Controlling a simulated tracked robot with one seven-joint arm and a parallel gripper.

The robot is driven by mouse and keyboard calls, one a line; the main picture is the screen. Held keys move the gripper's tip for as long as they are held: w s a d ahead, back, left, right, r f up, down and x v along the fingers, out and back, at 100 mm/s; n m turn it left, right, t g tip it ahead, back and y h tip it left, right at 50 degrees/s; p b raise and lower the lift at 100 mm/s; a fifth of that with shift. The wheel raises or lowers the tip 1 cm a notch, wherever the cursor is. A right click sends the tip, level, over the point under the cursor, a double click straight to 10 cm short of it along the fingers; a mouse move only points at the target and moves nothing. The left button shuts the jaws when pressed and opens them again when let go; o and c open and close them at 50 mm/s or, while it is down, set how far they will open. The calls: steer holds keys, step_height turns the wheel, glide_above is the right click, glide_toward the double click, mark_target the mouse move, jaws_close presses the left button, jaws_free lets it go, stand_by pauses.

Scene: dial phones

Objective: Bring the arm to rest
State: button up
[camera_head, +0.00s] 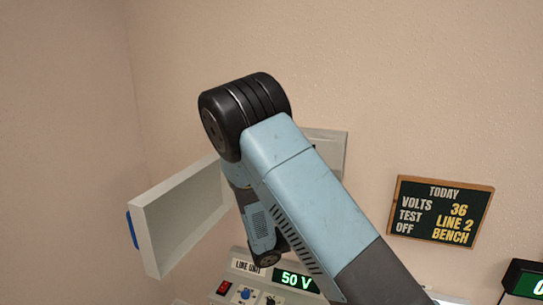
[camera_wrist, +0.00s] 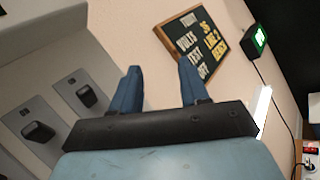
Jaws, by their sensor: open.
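My arm (camera_head: 310,205) rises from the bottom right of the head view to a black joint, then bends down behind itself toward a line unit. My gripper (camera_wrist: 160,88) shows in the wrist view with its two blue fingers apart and nothing between them. In the head view the gripper is hidden or too unclear to make out. In the wrist view, a grey panel with two black knobs or switches (camera_wrist: 38,131) lies left of the fingers, and a dark notice board (camera_wrist: 193,45) lies beyond the right finger.
A light grey door (camera_head: 180,220) with a blue handle stands open at left. Its wall box (camera_head: 335,145) is mostly behind my arm. The line unit (camera_head: 247,267) below reads 50 V. The notice board (camera_head: 440,211) hangs at right, above a green display (camera_head: 527,284). The upper wall is clear.

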steer(key=s+d+r+m+g+y, duration=0.6)
steer(key=s+d+m+g+y, duration=0.3)
steer(key=s+d+y, duration=0.3)
steer(key=s+a+r+m+t+y, duration=0.2)
steer(key=s+r+m+t+y, duration=0.1)
steer(key=s+r, duration=0.3)
steer(key=s+a+r+m+t+y, duration=0.2)
steer(key=s+a+r+t+y, duration=0.1)
steer(key=s+r+t+y, duration=0.3)
steer(key=shift+m+y, duration=0.3)
steer(key=shift+m, duration=0.1)
steer(key=shift+c, duration=0.3)
